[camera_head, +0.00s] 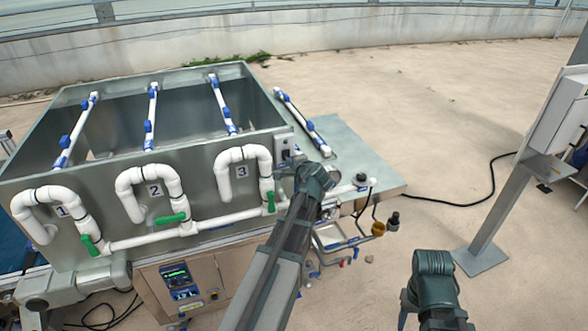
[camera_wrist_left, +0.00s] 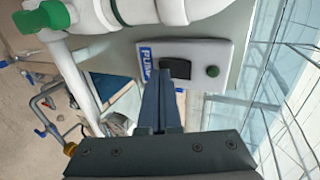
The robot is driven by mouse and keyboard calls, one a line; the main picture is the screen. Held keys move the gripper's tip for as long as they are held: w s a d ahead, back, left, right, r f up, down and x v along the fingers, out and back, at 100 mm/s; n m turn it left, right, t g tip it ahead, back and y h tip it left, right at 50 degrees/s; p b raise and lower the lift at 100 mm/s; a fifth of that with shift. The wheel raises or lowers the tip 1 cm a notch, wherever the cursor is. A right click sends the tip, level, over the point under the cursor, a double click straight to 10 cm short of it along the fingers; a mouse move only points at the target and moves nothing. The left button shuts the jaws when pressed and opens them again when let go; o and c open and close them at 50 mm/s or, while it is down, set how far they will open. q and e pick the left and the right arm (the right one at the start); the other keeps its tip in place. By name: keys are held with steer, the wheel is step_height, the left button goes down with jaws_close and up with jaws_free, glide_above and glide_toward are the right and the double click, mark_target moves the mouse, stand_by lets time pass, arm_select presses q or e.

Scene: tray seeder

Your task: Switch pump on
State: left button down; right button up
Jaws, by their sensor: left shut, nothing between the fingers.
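The pump switch box (camera_head: 284,143) sits on the front right corner of the metal tank. In the left wrist view it is a pale panel (camera_wrist_left: 208,52) with a blue PUMP label (camera_wrist_left: 146,62), a black rocker switch (camera_wrist_left: 175,68) and a green round light or button (camera_wrist_left: 212,71). My left gripper (camera_wrist_left: 164,78) is shut and empty, its tips just in front of the rocker's lower left edge. I cannot tell if they touch it. In the head view the left gripper (camera_head: 287,170) is partly hidden by its wrist. My right arm (camera_head: 434,275) is at the lower right; its fingers cannot be made out.
White pipes numbered 1, 2 and 3 with green valve handles (camera_head: 172,218) run along the tank front. A control panel (camera_head: 178,279) is below. A grey post (camera_head: 497,205) stands at the right, with a black cable on the ground. Open ground lies between.

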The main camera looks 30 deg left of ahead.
arm_select(q)
steer(key=shift+w+a, duration=0.1)
steer(key=shift+a, duration=0.05)
steer(key=shift+w+a+f, duration=0.1)
steer(key=shift+w+a, duration=0.05)
stand_by(0.5)
steer(key=shift+w+r+p, duration=0.1)
steer(key=shift+r+p, duration=0.6)
steer(key=shift+r, duration=0.15)
steer(key=shift+w+a, duration=0.1)
